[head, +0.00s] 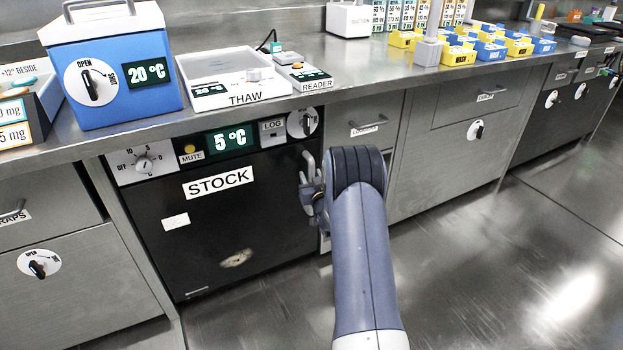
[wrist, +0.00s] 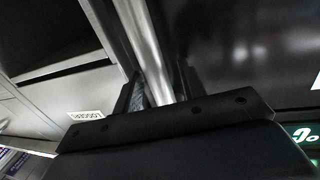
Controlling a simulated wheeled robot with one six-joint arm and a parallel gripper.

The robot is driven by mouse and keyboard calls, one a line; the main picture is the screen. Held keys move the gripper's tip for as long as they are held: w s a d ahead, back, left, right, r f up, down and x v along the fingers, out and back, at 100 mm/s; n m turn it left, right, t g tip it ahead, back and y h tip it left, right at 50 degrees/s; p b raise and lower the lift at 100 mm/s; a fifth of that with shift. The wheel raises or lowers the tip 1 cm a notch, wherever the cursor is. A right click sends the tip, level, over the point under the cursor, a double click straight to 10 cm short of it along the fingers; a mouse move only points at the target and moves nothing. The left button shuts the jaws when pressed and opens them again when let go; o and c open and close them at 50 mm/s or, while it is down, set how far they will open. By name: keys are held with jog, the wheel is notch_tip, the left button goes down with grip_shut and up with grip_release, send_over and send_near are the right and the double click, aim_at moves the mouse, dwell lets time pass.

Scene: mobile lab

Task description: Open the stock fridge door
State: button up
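The stock fridge (head: 225,220) is a black-fronted unit under the bench, with a STOCK label (head: 218,182) and a 5 °C display (head: 231,140). Its door looks shut. The door's upright metal handle (head: 307,163) is at its right edge. My gripper (head: 313,197) is at this handle, and my arm partly hides the area to its right. In the wrist view, the handle bar (wrist: 152,55) runs between my gripper's two fingers (wrist: 160,90), which sit close on either side and look shut on it.
Above the fridge door are a temperature dial (head: 144,163) and an open/lock knob (head: 301,122). A blue cooler box (head: 125,75) and a THAW tray (head: 240,97) stand on the bench. The floor (head: 490,270) at right is clear.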

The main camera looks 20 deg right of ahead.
grip_shut()
dwell(0.3)
jog(key=shift+s, duration=0.1)
